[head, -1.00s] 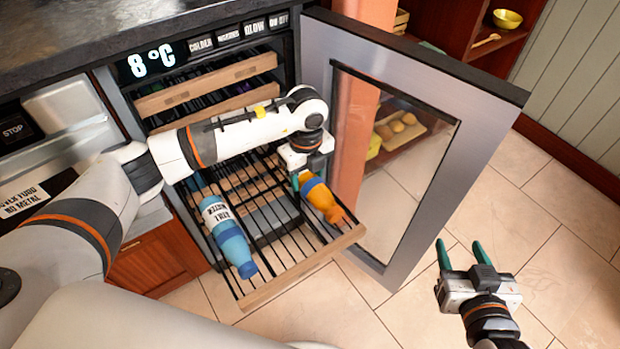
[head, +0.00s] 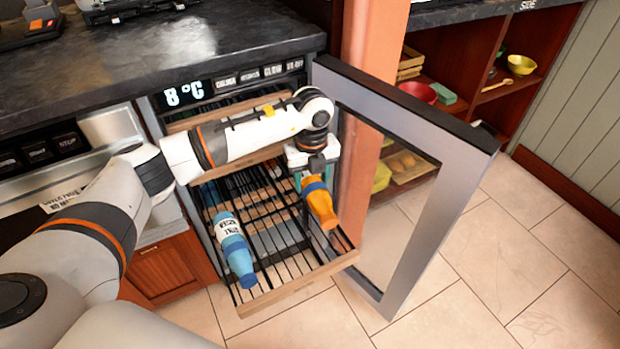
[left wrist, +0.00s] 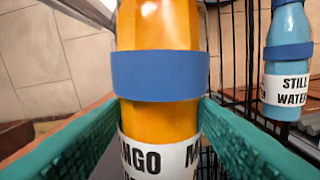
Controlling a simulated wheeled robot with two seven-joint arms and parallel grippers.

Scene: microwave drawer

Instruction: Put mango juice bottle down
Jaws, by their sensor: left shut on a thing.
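The mango juice bottle (head: 320,203) is orange with a blue band, and its label partly reads "MANGO" in the left wrist view (left wrist: 160,120). My left gripper (head: 314,172) is shut on it, with a green finger on each side of the bottle. In the head view the bottle is over the right side of the pulled-out wire rack (head: 290,262), its neck towards the wooden front. I cannot tell whether it touches the rack. A blue still water bottle (head: 234,250) lies on the rack's left side and also shows in the left wrist view (left wrist: 287,60). My right gripper is out of view.
The open fridge door (head: 420,200) stands close to the right of the rack and my left gripper. Wooden-fronted shelves above the rack are pushed in. The dark countertop (head: 150,60) lies above. The rack's middle between the bottles is free.

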